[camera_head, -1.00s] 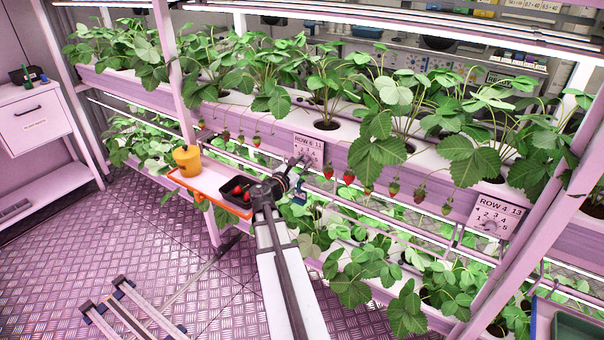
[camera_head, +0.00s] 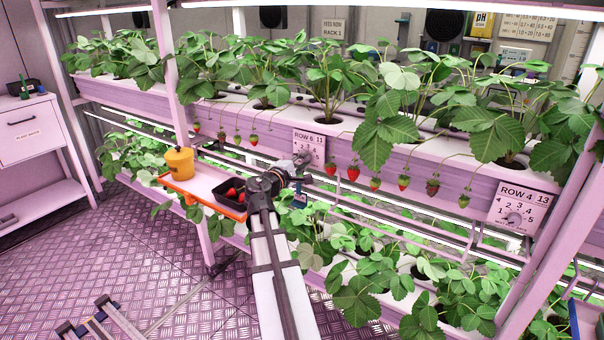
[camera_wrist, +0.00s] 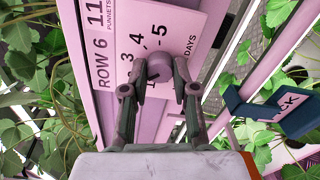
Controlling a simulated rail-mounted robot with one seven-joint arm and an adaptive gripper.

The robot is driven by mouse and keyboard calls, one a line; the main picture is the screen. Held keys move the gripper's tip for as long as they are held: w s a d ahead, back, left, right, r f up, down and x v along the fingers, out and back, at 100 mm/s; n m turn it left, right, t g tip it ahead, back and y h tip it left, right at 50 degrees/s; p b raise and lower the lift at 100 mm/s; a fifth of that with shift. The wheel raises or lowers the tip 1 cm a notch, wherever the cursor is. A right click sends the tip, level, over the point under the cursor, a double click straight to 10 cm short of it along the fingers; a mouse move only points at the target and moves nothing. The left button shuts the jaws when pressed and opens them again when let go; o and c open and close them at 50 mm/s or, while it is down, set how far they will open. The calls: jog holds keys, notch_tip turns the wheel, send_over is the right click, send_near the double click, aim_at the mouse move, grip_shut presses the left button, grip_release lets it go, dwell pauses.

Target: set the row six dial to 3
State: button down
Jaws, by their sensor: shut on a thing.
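The row six sign (camera_head: 309,141) is a pale card with dark numbers on the front of the upper planter; it also shows sideways in the wrist view (camera_wrist: 185,22). Its round dial (camera_wrist: 161,67) is a pinkish-grey knob low on the card. My gripper (camera_wrist: 162,72) is shut on the dial, one finger on each side. The 3, 4 and 5 show around it. The fingers and knob cover other marks, and I cannot tell which number the dial points to. In the head view my gripper (camera_head: 301,160) covers most of the dial.
A dark blue tag (camera_wrist: 270,112) hangs close by. Strawberries (camera_head: 353,175) hang right of the sign. A row four sign (camera_head: 518,205) is farther right.

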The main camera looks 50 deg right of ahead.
jog(key=m+b, duration=0.2)
jog(key=b, duration=0.1)
jog(key=m+b, duration=0.3)
jog(key=shift+d+f+m, duration=0.1)
jog(key=shift+f+m, duration=0.1)
jog(key=shift+m, duration=0.1)
jog(key=m+b, duration=0.2)
jog(key=b, duration=0.1)
jog(key=shift+r+m, duration=0.25)
jog(key=shift+m, duration=0.15)
jog(key=shift+b, duration=0.3)
jog(key=c, duration=0.9)
grip_release()
jog(key=a, duration=1.2)
jog(key=shift+s, duration=0.4)
